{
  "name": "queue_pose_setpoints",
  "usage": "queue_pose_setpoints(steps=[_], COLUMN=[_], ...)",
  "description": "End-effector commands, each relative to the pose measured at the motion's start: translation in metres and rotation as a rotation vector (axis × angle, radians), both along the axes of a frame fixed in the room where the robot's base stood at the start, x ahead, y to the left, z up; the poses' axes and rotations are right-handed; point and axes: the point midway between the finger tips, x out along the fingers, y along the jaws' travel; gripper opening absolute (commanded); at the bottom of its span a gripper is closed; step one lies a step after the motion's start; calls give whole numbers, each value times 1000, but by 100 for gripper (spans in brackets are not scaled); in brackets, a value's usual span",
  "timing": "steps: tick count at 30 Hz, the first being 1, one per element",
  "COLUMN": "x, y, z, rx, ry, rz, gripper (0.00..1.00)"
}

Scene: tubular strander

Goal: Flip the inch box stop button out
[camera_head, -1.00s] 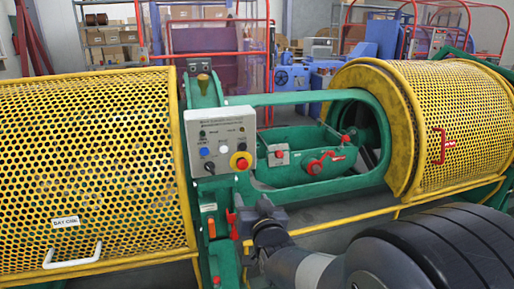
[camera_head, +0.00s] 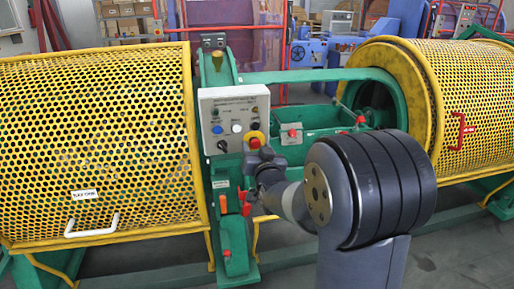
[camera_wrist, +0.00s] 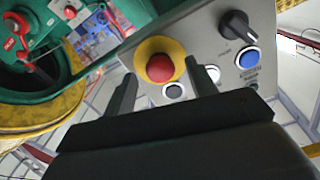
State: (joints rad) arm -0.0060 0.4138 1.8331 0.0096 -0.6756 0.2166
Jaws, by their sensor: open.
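A grey control box (camera_head: 222,104) carries several buttons and a dark knob. Its red mushroom stop button (camera_head: 254,143) sits on a yellow ring at the lower right. My gripper (camera_head: 262,160) is just in front of and below that button. In the wrist view the red button (camera_wrist: 160,68) and its yellow ring lie between the two open fingers of my gripper (camera_wrist: 162,74). Nothing is held, and I cannot tell whether a finger touches the ring. A smaller grey box with a red button (camera_head: 292,133) stands on the green frame to the right.
A red lever (camera_head: 244,202) is below.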

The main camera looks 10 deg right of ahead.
Motion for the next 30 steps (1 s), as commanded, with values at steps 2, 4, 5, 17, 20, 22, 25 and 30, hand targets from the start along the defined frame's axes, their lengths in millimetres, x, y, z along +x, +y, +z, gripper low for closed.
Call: queue_pose_setpoints(steps=[2,4,5,17,20,22,25,30], x=[3,5,5,4,4,4,4,4], y=[0,0,0,0,0,0,0,0], z=[1,0,0,0,0,0,0,0], rx=[0,0,0,0,0,0,0,0], ry=[-1,-1,-1,-1,-1,-1,-1,-1], rz=[0,0,0,0,0,0,0,0], gripper=[54,54,54,36,28,23,14,0])
